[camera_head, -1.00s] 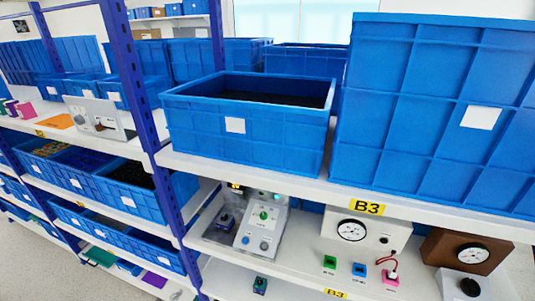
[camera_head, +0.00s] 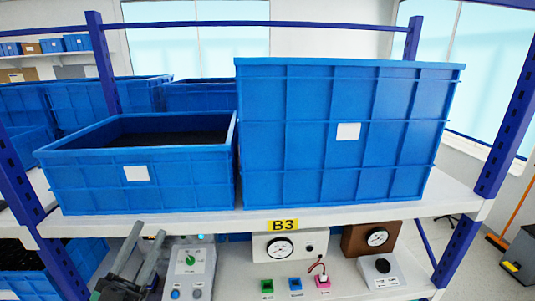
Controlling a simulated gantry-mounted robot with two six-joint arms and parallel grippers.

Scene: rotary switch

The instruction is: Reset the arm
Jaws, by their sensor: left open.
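A grey control box (camera_head: 207,268) stands on the lower shelf. It has a green knob (camera_head: 190,260) on a white panel and round buttons below it. My left gripper (camera_head: 148,230) is in the lower left of the head view, just left of this box. Its two dark grey fingers point up and are apart, with nothing between them. My right gripper is not in view.
A large blue bin (camera_head: 300,130) and a lower open blue bin (camera_head: 190,166) stand on the shelf above. White (camera_head: 318,240) and brown (camera_head: 356,238) gauge boxes and small coloured sockets (camera_head: 295,283) are to the right. A blue upright (camera_head: 22,185) stands at left.

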